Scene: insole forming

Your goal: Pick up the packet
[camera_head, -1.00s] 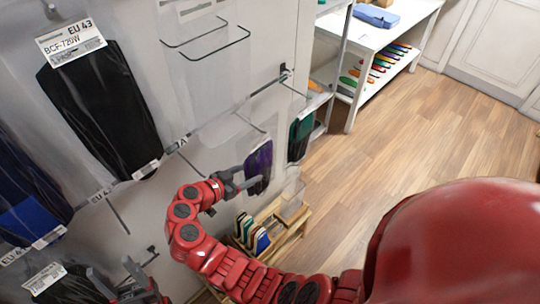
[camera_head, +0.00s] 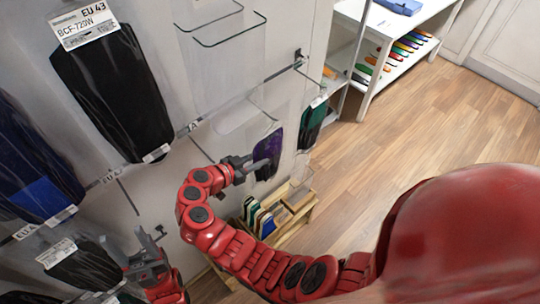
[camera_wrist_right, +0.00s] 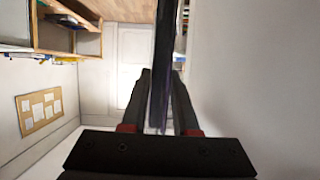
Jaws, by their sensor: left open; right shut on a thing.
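The purple packet (camera_head: 268,153) hangs in front of the white wall panel in the head view. My right gripper (camera_head: 252,168) is shut on its near edge. In the right wrist view the packet (camera_wrist_right: 163,70) shows edge-on as a thin dark strip between the fingers of my right gripper (camera_wrist_right: 160,95). Whether the packet is still on a hook cannot be told. My left gripper (camera_head: 143,250) is open and empty at the lower left, near the hanging black packets.
A teal packet (camera_head: 312,122) hangs just right of the purple one. A large black packet (camera_head: 112,95) and a blue packet (camera_head: 40,190) hang at the left. A wooden crate (camera_head: 290,222) with insoles stands below. A white shelf (camera_head: 385,75) stands behind; the wooden floor (camera_head: 430,120) is clear.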

